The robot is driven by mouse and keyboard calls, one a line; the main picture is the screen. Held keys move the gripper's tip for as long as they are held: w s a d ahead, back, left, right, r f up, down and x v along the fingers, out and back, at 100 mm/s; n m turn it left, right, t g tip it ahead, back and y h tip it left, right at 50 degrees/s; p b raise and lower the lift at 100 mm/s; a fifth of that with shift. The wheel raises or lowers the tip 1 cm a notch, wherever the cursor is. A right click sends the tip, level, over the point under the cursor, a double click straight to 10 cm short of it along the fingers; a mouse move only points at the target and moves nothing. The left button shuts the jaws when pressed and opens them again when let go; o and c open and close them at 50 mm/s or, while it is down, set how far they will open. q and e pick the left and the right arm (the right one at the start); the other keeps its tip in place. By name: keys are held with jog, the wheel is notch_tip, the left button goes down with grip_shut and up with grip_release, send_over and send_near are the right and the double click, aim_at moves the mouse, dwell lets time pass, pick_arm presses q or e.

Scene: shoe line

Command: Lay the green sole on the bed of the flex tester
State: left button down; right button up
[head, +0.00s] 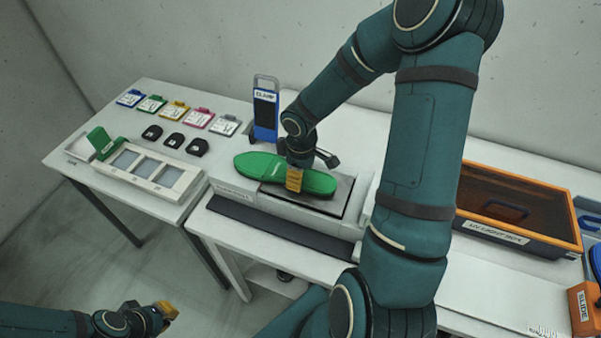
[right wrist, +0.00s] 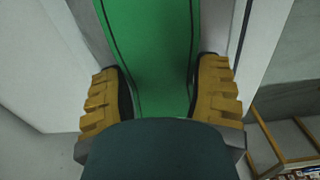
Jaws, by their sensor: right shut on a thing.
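The green sole (head: 258,166) is over the flex tester (head: 262,199) in the head view. It lies roughly level, its left end reaching past the grey bed (head: 338,207) and its right end above it. I cannot tell whether it touches the bed. My right gripper (head: 294,183) is shut on the sole's middle from above. In the right wrist view the sole (right wrist: 152,55) runs between the two yellow fingers (right wrist: 160,95). My left gripper (head: 168,311) is low at the bottom left, away from the tables; its opening is unclear.
A blue-framed stand (head: 265,115) is behind the tester. A UV light box (head: 515,205) with an orange rim is at the right. The left table holds coloured cards (head: 175,110), black pieces (head: 173,140) and a white tray (head: 193,181). An orange slide block (head: 582,305) is at far right.

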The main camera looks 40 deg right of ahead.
jog(key=o, duration=1.3)
notch_tip(320, 180, up, 12)
jog(key=shift+r, duration=0.1)
jog(key=shift+s, duration=0.15)
